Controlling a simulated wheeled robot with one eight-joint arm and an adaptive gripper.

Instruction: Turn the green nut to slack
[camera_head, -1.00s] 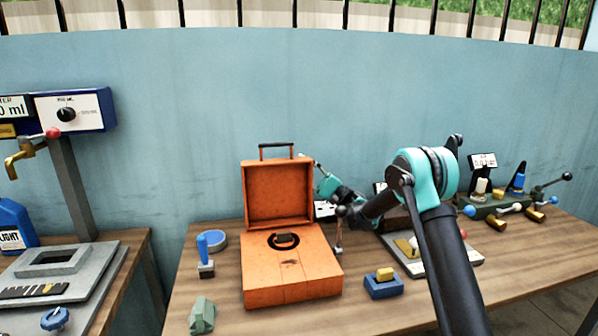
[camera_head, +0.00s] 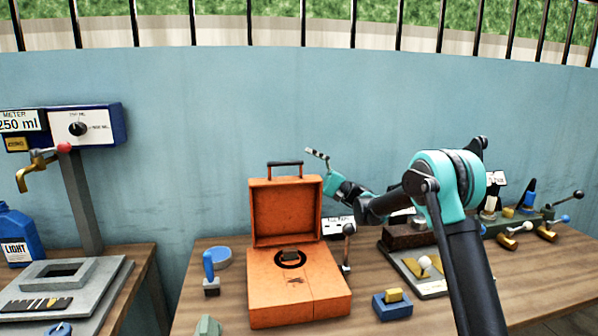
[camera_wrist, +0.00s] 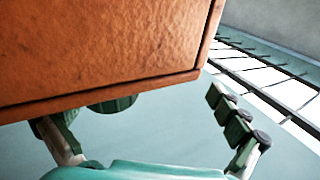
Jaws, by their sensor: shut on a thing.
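No green nut shows for certain. A small grey-green faceted block (camera_head: 208,327) lies at the lower edge of the head view, mostly cut off. The orange case (camera_head: 300,300) stands open with its lid (camera_head: 286,215) upright. My gripper (camera_head: 317,154) is at the lid's upper right. In the wrist view the orange panel (camera_wrist: 100,45) fills the upper left, in front of part of the left finger. A dark green rounded piece (camera_wrist: 112,104) shows under the panel's edge.
A grey plate (camera_head: 418,278) is at the right. A blue LIGHT oil can (camera_head: 16,237) stands at the left.

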